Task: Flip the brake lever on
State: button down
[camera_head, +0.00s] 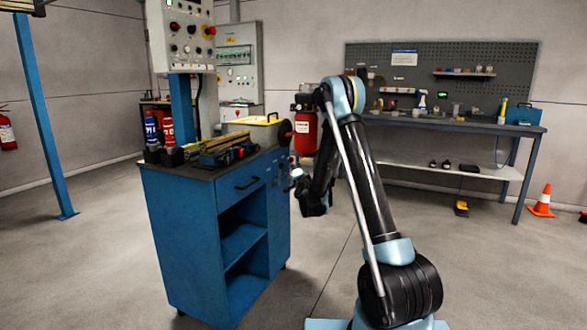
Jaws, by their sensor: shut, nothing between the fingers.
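I cannot make out a brake lever for certain. A grey control panel (183,36) with several coloured knobs and buttons stands above the blue cabinet at the upper left. A dark round part with a reddish knob (284,131) shows at the right end of the blue cabinet's top; what it is I cannot tell. My gripper (297,173) is small and dark, just right of the blue cabinet's side and below its top. It is shut and empty, apart from the panel. My own forearm hides part of it.
The blue cabinet (190,235) holds bottles and tools on top. A red tank (305,132) stands behind my arm. A workbench (450,124) with a pegboard is at the back right. An orange cone (543,201) and blue post (45,110) stand on open floor.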

notch_tip(320, 180, down, 7)
jog(key=m+t+h, duration=0.2)
jog(key=m, duration=0.1)
jog(key=shift+w+a+m, duration=0.3)
jog(key=shift+w+m, duration=0.1)
jog(key=shift+w, duration=0.05)
